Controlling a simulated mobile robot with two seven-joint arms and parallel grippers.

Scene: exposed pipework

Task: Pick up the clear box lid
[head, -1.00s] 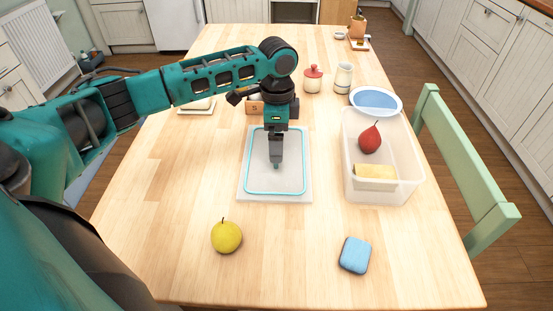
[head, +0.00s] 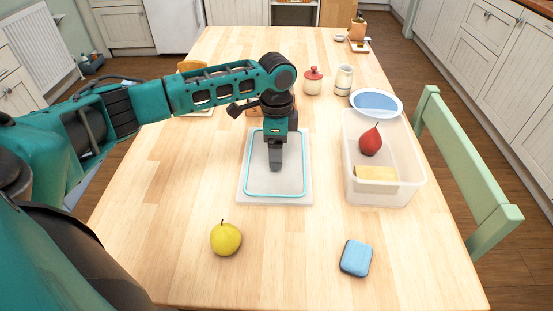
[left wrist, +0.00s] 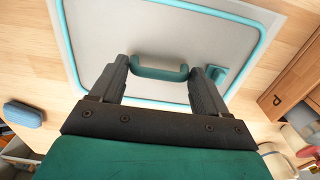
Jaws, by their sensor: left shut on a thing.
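The clear box lid (head: 258,180) has a teal rim and lies over a white board (head: 300,202) in the middle of the table. My left gripper (head: 275,168) points down at the lid's middle and is shut on its teal handle. In the left wrist view the handle (left wrist: 160,72) sits between the two fingers (left wrist: 160,88). I cannot tell whether the lid is raised. The fingers hide the handle in the head view. My right gripper is not in view.
A clear box (head: 352,190) holds a red pear (head: 370,141) and a yellow block (head: 376,174). A blue-and-white bowl (head: 376,102) and jars (head: 313,80) stand behind.

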